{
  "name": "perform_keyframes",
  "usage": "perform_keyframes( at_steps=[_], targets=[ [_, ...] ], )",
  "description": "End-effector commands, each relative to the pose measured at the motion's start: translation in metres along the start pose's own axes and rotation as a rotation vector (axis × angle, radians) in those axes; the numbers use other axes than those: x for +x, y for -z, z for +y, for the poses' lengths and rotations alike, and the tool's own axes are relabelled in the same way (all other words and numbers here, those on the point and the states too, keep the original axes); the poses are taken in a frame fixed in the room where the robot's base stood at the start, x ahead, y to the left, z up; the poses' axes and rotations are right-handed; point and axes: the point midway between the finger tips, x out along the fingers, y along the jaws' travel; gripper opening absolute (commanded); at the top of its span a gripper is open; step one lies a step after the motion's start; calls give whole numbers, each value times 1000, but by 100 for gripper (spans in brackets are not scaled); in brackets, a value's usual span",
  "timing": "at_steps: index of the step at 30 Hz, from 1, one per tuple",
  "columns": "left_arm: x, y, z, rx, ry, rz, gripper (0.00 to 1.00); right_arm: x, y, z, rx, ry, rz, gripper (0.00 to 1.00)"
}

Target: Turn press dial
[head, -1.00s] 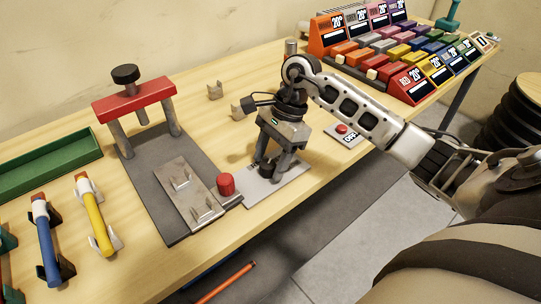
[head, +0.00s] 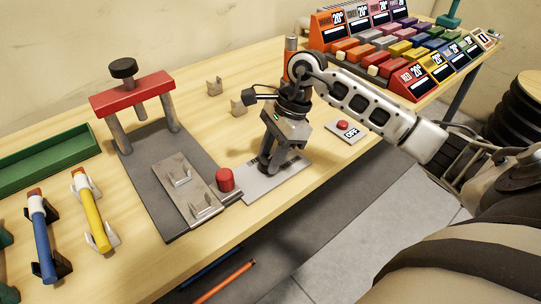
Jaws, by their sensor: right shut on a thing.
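My right gripper (head: 274,167) comes in from the right and points down over a grey metal plate (head: 250,187) near the table's front edge. Its fingers are shut on the dark press dial on that plate, and they hide most of the dial. To the left stands the press, with a red crossbar (head: 132,94), a black knob (head: 123,68) on top and a dark grey base. A red button (head: 225,179) sits between the press base and the dial plate. My left gripper is not in view.
A small plate with a red button and an OFF label (head: 350,134) lies right of my gripper. Coloured bins (head: 415,79) stand at the back right. Blue and yellow handled pieces (head: 90,213) and a green tray (head: 45,163) are at the left. Small grey brackets (head: 214,87) stand behind.

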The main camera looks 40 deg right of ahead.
Motion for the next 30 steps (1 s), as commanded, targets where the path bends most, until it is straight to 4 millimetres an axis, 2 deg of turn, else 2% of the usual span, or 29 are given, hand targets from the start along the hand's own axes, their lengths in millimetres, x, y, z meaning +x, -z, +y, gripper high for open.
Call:
perform_keyframes(
  at_steps=[12, 21, 30],
  targets=[
    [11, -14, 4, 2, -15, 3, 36, 2, 2, 3, 350, 151, -11, 11],
    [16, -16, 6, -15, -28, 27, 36, 2, 0, 4, 588, 249, -22, 11],
    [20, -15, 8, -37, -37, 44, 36, 1, -1, 5, 748, 314, -28, 11]
  ],
)
